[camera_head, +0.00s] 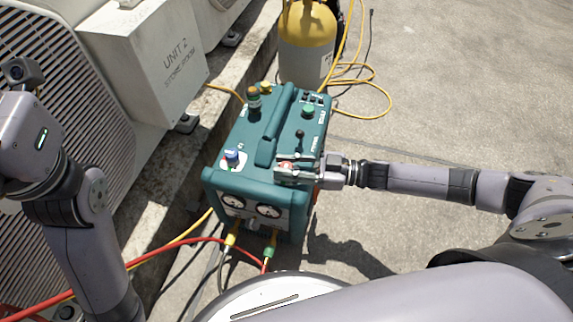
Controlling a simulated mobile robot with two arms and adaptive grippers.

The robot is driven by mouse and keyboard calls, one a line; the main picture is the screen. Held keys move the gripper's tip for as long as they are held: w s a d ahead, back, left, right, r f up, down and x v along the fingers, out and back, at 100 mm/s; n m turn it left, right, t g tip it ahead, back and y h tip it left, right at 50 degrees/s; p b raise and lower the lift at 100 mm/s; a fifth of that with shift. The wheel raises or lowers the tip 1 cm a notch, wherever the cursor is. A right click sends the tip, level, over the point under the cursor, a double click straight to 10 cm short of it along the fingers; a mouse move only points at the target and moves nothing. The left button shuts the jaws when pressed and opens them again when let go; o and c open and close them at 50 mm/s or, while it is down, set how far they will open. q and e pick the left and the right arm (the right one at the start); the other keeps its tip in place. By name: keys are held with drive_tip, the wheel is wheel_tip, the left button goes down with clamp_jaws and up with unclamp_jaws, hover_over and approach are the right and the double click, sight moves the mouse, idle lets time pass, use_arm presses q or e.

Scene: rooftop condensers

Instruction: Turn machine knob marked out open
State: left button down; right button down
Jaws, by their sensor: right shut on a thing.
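The teal machine (222,188) stands on the concrete with gauges on its front and knobs on top. A blue knob (232,155) sits on a white plate at its front left. My right gripper (284,169) reaches in from the right and is shut on a red knob (287,166) at the front right of the machine's top. The fingers hide most of this knob, and I cannot read its marking or its turn angle. My left arm shows at the left edge, but its gripper fingers are out of the picture.
A yellow-topped cylinder (306,50) stands behind the machine, with a yellow hose (372,90) looping on the ground. A grey condenser box (150,65) is at the left. A red hose (150,252) runs to the machine's front. Open concrete lies to the right.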

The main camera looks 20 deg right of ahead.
drive_tip(key=c, duration=1.3)
unclamp_jaws()
drive_tip(key=v, duration=1.2)
drive_tip(key=shift+a+r, duration=0.1)
